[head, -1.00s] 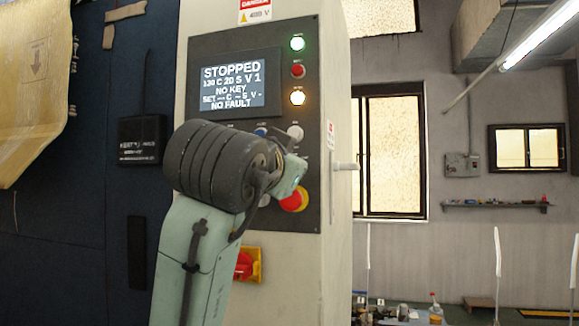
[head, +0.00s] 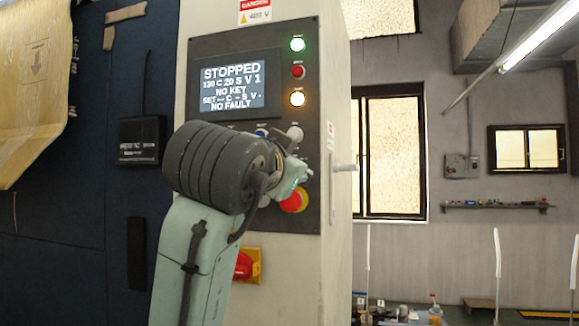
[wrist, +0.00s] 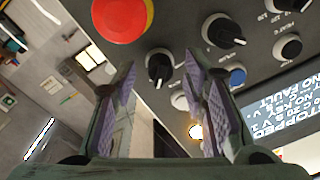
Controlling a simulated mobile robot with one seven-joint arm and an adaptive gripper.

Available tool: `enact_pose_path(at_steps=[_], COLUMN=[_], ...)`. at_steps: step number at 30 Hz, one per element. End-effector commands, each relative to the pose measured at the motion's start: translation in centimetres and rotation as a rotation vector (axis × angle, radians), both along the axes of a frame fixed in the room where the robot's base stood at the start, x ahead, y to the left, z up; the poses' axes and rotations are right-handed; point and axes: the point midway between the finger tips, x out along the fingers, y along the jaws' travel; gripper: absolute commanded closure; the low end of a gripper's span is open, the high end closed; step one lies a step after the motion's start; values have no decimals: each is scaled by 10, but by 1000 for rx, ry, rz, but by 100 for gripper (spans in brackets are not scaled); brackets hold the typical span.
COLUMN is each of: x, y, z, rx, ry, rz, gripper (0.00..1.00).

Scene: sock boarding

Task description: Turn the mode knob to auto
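The control panel (head: 310,100) is on the front of a pale cabinet. In the wrist view, a black knob with a pale pointer line (wrist: 158,66) shows between the fingertips of my gripper (wrist: 160,72). My gripper is open, with a finger on each side of the knob; I cannot tell whether either touches it. More black knobs show to the right, one nearer (wrist: 222,30) and one farther (wrist: 288,47). Labels are too small to read, so I cannot tell which is the mode knob. In the head view my arm hides the lower panel.
A red emergency button (wrist: 122,18) stands beside the left finger. A blue button (wrist: 237,75) is close to the right finger. The screen (head: 233,87) reads STOPPED, NO KEY, NO FAULT. A red rotary switch (head: 243,266) is below the panel. A handle (head: 345,167) sticks out at the cabinet's right side.

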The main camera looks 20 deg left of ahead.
Motion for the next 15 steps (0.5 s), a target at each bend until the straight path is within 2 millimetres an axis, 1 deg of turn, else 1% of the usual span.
enact_pose_path(at_steps=[5,8,11,14,15], x=[0,-4,-15,-33,-42], y=[0,0,-1,-3,-4], z=[0,0,0,0,0], rx=[0,0,0,0,0], ry=[0,-1,-3,-4,-4], rz=[0,-1,-1,0,0], gripper=[60,60,60,60,60])
